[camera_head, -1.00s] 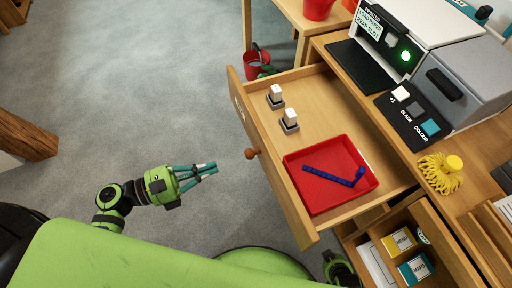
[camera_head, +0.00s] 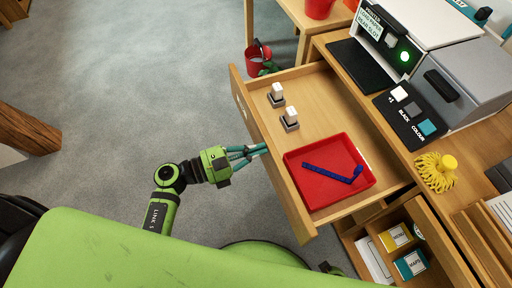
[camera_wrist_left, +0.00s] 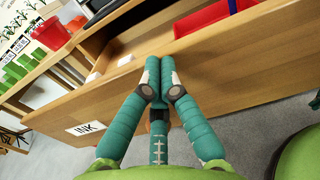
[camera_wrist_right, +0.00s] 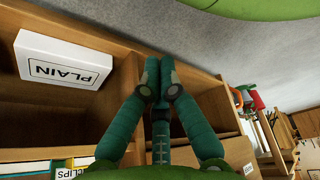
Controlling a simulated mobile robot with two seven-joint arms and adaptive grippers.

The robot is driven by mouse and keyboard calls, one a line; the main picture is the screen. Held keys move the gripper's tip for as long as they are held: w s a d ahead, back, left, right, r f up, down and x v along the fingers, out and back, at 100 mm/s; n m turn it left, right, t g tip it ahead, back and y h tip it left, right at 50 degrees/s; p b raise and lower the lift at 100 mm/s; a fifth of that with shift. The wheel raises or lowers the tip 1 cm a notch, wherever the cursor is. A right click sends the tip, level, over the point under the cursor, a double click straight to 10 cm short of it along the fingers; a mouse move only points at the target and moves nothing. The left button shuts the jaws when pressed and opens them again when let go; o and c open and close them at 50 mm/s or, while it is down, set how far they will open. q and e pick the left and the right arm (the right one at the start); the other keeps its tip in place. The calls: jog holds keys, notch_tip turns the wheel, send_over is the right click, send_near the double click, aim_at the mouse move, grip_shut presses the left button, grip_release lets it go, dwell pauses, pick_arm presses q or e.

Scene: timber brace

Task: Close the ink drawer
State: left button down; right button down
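The ink drawer (camera_head: 320,112) stands pulled out of the wooden desk. Its front panel (camera_wrist_left: 225,72) carries an INK label (camera_wrist_left: 86,128) in the left wrist view. My left gripper (camera_head: 262,150) has its fingertips at the outer face of the drawer front, where the round knob sits; the fingers mostly hide the knob. In the left wrist view its fingers (camera_wrist_left: 157,78) are together. I cannot tell whether they touch the panel. My right gripper (camera_wrist_right: 156,80) has its fingers together in the right wrist view, near wooden compartments below the desk top.
Inside the drawer are a red tray (camera_head: 312,197) with a blue jointed stick (camera_head: 335,174) and two white-topped stamps (camera_head: 290,116). A red bucket (camera_head: 257,54) stands on the floor. A PLAIN box (camera_wrist_right: 62,62) lies in a compartment.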

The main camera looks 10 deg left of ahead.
jog(key=shift+w, duration=0.2)
